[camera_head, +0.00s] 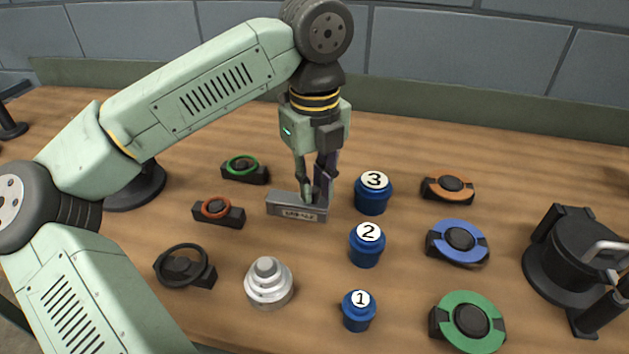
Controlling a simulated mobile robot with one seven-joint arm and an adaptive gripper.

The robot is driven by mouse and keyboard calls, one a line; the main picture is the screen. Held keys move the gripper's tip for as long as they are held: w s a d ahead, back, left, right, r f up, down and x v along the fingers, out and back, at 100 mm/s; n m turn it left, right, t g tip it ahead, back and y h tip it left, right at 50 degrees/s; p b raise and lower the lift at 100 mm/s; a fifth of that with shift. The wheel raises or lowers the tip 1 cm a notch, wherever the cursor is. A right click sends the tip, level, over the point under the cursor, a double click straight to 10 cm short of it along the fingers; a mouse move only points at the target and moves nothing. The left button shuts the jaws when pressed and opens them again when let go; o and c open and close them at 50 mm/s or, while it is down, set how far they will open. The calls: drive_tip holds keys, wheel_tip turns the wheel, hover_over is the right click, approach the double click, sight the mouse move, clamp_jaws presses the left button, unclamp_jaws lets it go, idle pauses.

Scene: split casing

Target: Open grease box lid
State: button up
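The grease box (284,204) is a small grey rectangular box with a pale label on its front, whose text is too small to read surely. It sits on the wooden table near the middle. My gripper (315,197) points straight down, with its fingertips at the right part of the box top. The fingers are close together and hide that part of the box. I cannot tell whether they grip a lid or its handle, or whether the lid is shut.
Blue canisters marked 3 (372,194), 2 (367,246) and 1 (358,311) stand right of the box. Ring parts on dark holders flank both sides. A silver stepped part (268,284) stands in front. A black clamp device (577,262) is at far right.

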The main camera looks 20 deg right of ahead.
clamp_jaws()
